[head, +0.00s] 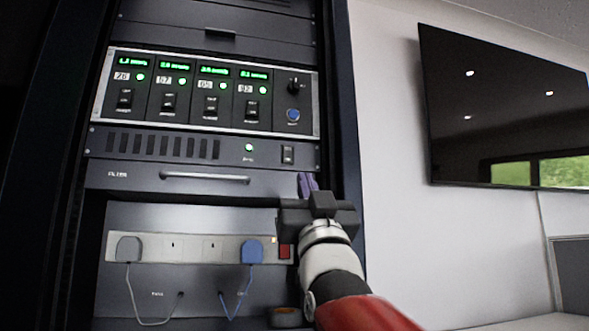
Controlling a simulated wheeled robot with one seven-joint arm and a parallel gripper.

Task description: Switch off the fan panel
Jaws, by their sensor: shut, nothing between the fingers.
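The vented panel (228,138), which looks like the fan panel, is a dark rack unit with a row of slots. Its round green light (249,147) is lit. A small dark rocker switch (288,155) sits near its right end; its position is too small to tell. My gripper (307,182) is shut and empty, with purple fingers pointing up. In the picture, its fingertips are just below and right of the rocker switch, in front of the drawer's right end. I cannot tell whether they touch anything.
Above is a framed panel (213,127) with green displays, several switches, a knob and a blue button. Below are a handled drawer (140,177) and a power strip (192,236) with two plugs and a red switch (285,251). The rack's right post (341,110) stands close by.

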